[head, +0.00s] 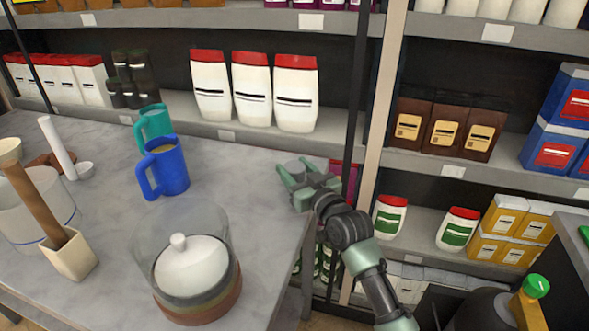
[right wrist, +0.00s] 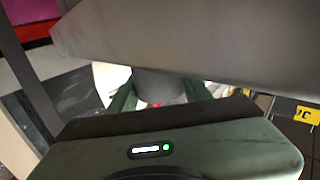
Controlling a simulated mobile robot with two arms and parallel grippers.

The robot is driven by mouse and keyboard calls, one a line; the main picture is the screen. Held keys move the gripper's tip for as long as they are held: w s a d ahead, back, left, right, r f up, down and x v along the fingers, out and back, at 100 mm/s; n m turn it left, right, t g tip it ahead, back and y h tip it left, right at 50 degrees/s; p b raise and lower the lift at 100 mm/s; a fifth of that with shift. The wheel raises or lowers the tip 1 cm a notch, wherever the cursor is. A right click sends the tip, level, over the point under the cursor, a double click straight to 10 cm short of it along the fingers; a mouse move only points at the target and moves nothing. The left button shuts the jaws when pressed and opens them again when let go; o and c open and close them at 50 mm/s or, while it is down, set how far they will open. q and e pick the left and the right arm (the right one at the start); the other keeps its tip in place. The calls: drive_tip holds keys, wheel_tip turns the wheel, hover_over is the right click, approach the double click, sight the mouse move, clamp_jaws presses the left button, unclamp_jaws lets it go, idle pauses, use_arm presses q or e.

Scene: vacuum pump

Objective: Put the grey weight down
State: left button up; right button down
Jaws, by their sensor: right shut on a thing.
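The grey weight (head: 294,169) is a small grey cylinder at the right end of the grey table. My right gripper (head: 305,180) is shut on it, with one green finger on either side. In the right wrist view the weight (right wrist: 158,85) shows between the fingers, partly hidden by the gripper body and a large grey surface. I cannot tell whether its underside touches the table. My left gripper is not in view.
A blue mug (head: 168,172) and a teal mug (head: 153,124) stand left of the gripper. Stocked shelves (head: 335,130) rise behind.

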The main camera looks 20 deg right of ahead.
drive_tip(key=shift+r, duration=0.1)
drive_tip(key=c, duration=0.6)
unclamp_jaws()
drive_tip(key=shift+f, duration=0.2)
drive_tip(key=shift+c, duration=0.2)
drive_tip(key=shift+r, duration=0.25)
drive_tip(key=s+d, duration=0.2)
drive_tip(key=s, duration=0.9)
drive_tip(key=shift+s+d, duration=0.15)
drive_tip(key=shift+s, duration=0.25)
